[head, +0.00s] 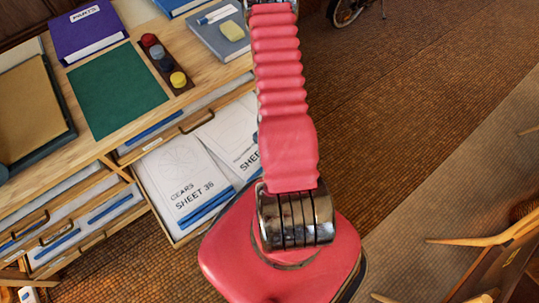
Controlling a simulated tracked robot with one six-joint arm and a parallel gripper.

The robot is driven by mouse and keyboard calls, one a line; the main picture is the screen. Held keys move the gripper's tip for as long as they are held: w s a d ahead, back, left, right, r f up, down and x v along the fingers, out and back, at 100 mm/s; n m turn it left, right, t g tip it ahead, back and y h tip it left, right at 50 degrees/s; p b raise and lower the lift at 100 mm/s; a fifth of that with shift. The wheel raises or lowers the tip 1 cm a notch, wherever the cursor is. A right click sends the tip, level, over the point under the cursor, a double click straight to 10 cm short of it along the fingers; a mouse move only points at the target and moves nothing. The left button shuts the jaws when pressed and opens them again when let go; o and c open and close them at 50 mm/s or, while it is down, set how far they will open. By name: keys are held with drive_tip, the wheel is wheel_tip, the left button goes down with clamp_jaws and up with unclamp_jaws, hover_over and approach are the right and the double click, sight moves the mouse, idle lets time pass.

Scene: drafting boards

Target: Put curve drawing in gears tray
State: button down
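An open drawer (152,203) of the wooden cabinet holds a white drawing sheet (183,176) marked "GEARS SHEET 36", with a faint round figure. A second white sheet (228,132) lies to its right in the drawer. My arm hides part of its label, so I cannot tell if it is the curve drawing. No sheet with a readable curve label shows. My arm crosses the middle of the head view up to the top edge, and its gripper is out of view.
The wooden top carries a green mat (117,88), a purple book (88,32), a dark strip with coloured round pieces (164,62) and a grey-blue book (220,36). Other drawers (62,235) are at lower left. Wooden legs (480,240) stand at right.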

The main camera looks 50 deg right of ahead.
drive_tip(key=shift+f, duration=0.4)
drive_tip(key=c, duration=1.7)
unclamp_jaws()
drive_tip(key=shift+r, duration=0.1)
drive_tip(key=shift+r, duration=5.95)
